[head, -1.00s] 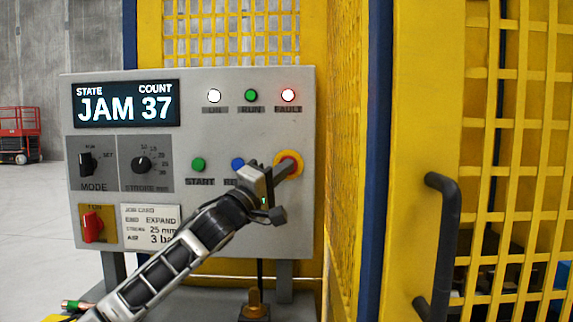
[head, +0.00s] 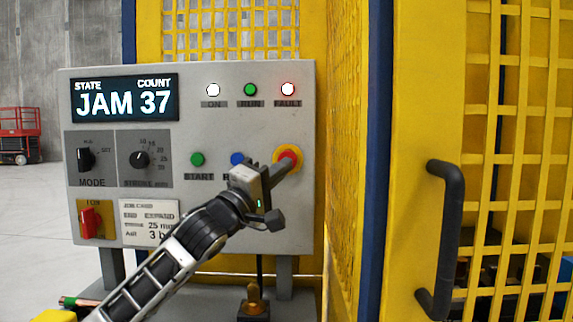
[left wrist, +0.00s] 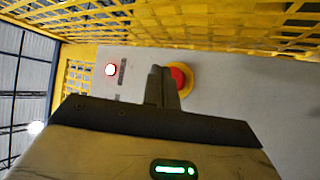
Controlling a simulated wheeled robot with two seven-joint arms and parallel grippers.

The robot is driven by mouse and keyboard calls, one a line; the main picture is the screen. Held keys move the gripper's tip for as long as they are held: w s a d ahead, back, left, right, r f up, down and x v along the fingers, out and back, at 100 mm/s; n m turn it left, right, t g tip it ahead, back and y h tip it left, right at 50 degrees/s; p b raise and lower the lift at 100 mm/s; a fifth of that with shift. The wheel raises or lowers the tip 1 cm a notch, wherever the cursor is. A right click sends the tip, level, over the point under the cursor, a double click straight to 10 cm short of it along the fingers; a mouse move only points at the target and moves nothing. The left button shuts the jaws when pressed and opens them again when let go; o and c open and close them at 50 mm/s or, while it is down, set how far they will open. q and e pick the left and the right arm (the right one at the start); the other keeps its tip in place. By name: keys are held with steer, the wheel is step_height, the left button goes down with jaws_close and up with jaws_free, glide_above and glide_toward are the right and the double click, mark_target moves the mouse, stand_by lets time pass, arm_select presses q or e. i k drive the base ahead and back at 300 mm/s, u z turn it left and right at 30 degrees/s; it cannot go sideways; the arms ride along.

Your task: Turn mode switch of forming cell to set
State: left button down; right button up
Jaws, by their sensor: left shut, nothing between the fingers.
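The black mode switch (head: 86,159) is on the left of the grey control panel (head: 225,105), above the word MODE. Its knob looks upright, toward the upper label, with SET at its upper right; the exact pointer is too small to be sure. My left gripper (head: 281,170) is shut and empty at the panel's right side, in front of the red stop button with a yellow ring (head: 288,158). In the left wrist view the shut fingers (left wrist: 160,84) overlap the edge of the stop button (left wrist: 180,77); contact cannot be told. My right gripper is not in view.
A stroke knob (head: 139,160) sits beside the mode switch, a red switch (head: 91,222) below. Yellow mesh guarding and a black door handle (head: 447,240) stand right of the panel.

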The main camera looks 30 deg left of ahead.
mark_target(85, 159)
steer(key=k, duration=1)
